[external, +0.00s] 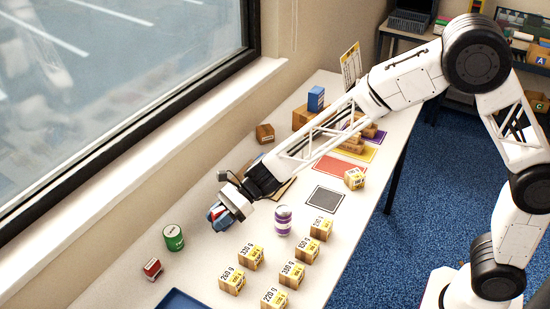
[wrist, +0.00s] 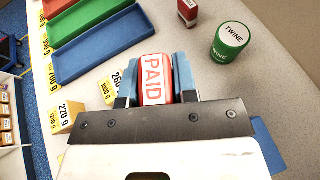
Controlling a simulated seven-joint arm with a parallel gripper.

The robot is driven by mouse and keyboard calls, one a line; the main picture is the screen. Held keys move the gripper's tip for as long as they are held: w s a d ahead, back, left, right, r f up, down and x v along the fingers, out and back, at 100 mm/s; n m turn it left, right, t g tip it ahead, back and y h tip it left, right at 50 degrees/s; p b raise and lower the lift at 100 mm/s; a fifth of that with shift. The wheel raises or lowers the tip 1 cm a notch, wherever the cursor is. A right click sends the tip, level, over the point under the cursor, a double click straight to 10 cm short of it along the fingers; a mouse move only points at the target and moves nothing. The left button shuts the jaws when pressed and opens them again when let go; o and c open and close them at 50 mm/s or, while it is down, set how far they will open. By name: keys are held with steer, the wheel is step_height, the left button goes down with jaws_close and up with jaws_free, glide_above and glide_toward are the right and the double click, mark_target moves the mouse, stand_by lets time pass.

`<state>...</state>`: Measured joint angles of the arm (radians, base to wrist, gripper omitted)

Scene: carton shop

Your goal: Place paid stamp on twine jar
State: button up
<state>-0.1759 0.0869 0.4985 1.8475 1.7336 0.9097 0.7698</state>
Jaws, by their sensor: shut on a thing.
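My gripper (wrist: 155,75) is shut on the paid stamp (wrist: 153,80), a red and white block marked PAID between the blue fingers. In the external view my gripper (external: 219,214) holds it above the table, mostly hidden by the fingers. The twine jar (external: 174,237) is a green cylinder standing upright to the lower left of my gripper. It also shows in the wrist view (wrist: 231,40), ahead and to the right of the held stamp, apart from it, with TWINE on its lid. The lid looks bare.
Another small red and white stamp (external: 152,268) stands near the jar and also shows in the wrist view (wrist: 188,11). Several weight-labelled cartons (external: 251,257) and a purple-banded can (external: 283,220) stand to the right. A blue tray (wrist: 100,46) lies on the table.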

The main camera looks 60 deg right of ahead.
glide_above(170, 232)
steer(key=shift+a+f, duration=0.15)
steer(key=shift+f, duration=0.55)
stand_by(0.4)
steer(key=shift+f, duration=1.8)
steer(key=shift+f, duration=0.1)
steer(key=o, duration=0.9)
